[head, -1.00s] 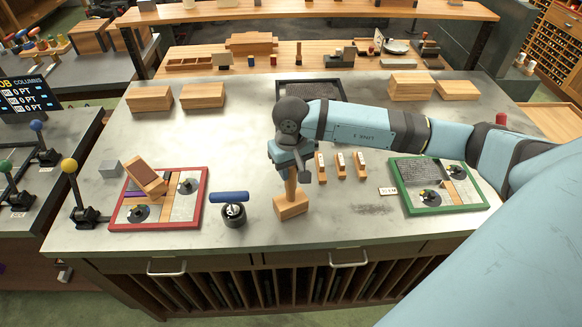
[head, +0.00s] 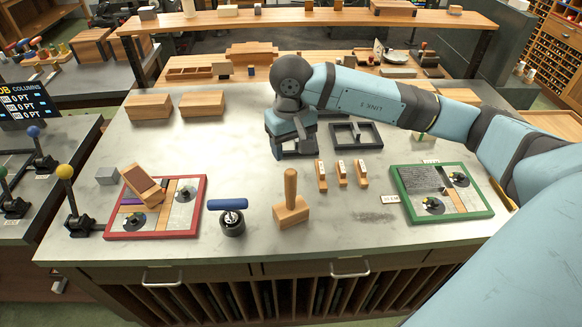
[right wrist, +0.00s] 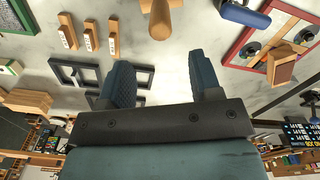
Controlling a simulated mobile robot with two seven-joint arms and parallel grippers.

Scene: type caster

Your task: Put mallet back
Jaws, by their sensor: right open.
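The wooden mallet (head: 291,209) stands on the grey bench top with its head down and its handle pointing up. It also shows at the top of the right wrist view (right wrist: 160,16). My right gripper (head: 293,154) is open and empty, above the bench and behind the mallet, apart from it. In the right wrist view its two fingers (right wrist: 160,80) are spread with nothing between them. My left gripper is not in view.
A blue-handled brayer (head: 230,215) stands left of the mallet. A red-framed tray (head: 203,188) lies at left, a green-framed tray (head: 486,208) at right. Several small wooden blocks (head: 342,173) and a dark frame (head: 378,138) lie behind the mallet to the right.

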